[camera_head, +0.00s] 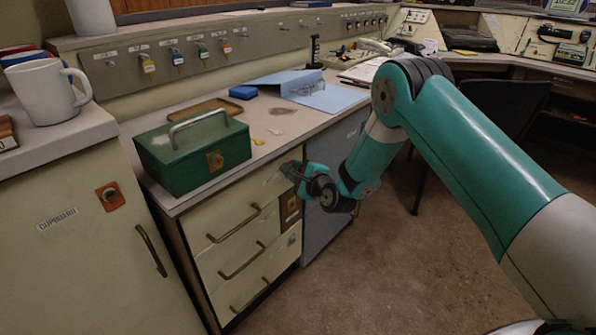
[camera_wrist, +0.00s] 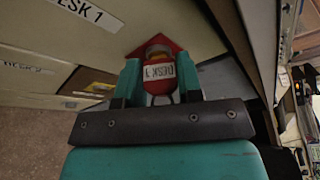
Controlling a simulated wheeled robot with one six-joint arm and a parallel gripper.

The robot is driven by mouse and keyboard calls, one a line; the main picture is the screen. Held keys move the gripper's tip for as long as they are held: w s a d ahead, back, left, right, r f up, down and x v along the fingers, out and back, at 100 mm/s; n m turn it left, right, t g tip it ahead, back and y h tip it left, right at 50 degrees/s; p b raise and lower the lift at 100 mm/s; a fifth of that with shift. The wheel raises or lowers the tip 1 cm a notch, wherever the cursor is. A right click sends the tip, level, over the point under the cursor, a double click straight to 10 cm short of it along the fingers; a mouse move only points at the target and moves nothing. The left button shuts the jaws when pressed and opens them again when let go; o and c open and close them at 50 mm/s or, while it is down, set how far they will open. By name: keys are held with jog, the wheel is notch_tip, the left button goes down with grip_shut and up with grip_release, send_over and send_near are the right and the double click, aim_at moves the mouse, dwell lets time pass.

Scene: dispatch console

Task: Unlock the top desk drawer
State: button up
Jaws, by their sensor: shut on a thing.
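The top desk drawer (camera_head: 236,214) is shut, in the pedestal under the counter. In the wrist view its face (camera_wrist: 55,25) bears the label "DESK 1". My gripper (camera_head: 292,172) is at the right end of this drawer front. In the wrist view its teal fingers (camera_wrist: 160,85) are shut on a red key (camera_wrist: 158,82) with a white tag reading "DESK" and a digit that is hard to read. The key is in front of a red diamond-shaped plate (camera_wrist: 172,46) on the drawer front. The key's tip is hidden, so I cannot tell how far in it is.
A green cash box (camera_head: 192,155) stands on the counter above the drawers, with two small yellow items beside it. A cupboard (camera_head: 90,240) is at the left. Several tagged keys hang on the rail (camera_head: 120,62) behind. The floor (camera_head: 400,270) in front is clear.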

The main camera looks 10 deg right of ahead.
jog(key=shift+w+r, duration=0.1)
jog(key=shift+r, duration=0.15)
jog(key=shift+r+m+p, duration=0.15)
jog(key=shift+m+p, duration=0.25)
jog(key=shift+p, duration=0.35)
jog(key=shift+m+g+p, duration=0.5)
jog(key=shift+m+p, duration=0.1)
jog(key=shift+m, duration=0.2)
jog(key=shift+m+g+y+p, duration=0.4)
jog(key=shift+m+y+p, duration=0.1)
jog(key=shift+m+p, duration=0.25)
jog(key=shift+m, duration=0.45)
